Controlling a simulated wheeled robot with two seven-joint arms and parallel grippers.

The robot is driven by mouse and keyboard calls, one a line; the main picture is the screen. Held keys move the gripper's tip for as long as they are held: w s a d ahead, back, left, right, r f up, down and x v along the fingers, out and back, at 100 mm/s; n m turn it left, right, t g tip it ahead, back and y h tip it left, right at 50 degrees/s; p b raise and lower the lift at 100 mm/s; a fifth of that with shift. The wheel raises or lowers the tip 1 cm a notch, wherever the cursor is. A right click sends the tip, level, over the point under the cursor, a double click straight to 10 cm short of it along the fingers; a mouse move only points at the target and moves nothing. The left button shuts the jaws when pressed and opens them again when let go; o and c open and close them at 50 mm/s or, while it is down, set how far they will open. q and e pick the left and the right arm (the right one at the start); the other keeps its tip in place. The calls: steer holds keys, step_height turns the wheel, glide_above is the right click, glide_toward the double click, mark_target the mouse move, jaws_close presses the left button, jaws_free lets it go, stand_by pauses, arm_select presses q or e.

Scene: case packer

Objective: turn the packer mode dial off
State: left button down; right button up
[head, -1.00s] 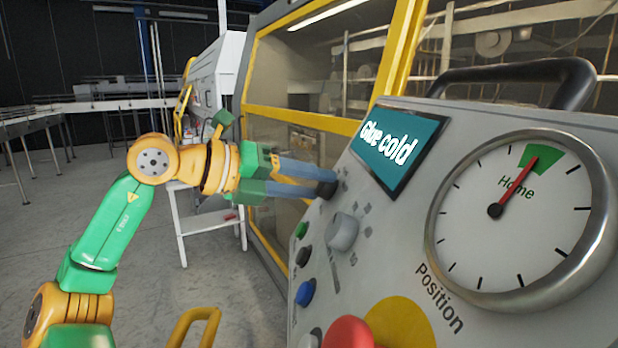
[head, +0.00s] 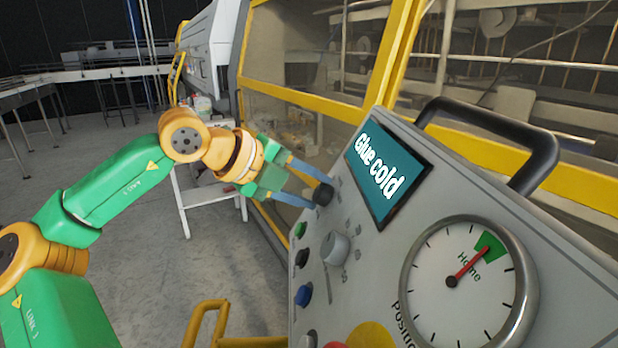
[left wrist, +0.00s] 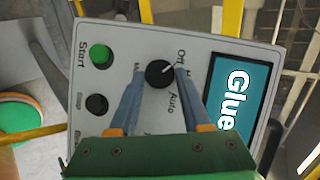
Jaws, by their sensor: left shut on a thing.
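The packer mode dial is a round black knob (head: 324,195) on the sloping grey control panel (head: 385,262). In the left wrist view the dial (left wrist: 159,74) shows a white pointer line angled up and right, roughly toward the "Off" label (left wrist: 184,57). "Auto" is printed below it, and a label at its left is partly hidden by a finger. My left gripper (head: 318,191) is shut on the dial, with one blue finger on each side of it. My right gripper is not in view.
Beside the dial are a green Start button (left wrist: 99,53), a black button (left wrist: 96,104) and a grey knob (head: 335,248). A screen (head: 387,180) reads "Glue cold". A position gauge (head: 470,285) points at Home. A black handle (head: 500,135) tops the panel.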

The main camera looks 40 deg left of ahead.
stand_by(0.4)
arm_select(q)
steer(key=shift+c, duration=1.8)
jaws_free()
steer(key=shift+w, duration=0.1)
steer(key=b+v, duration=0.1)
steer(key=v, duration=0.6)
steer(key=shift+b, duration=0.3)
steer(key=shift+a, duration=0.1)
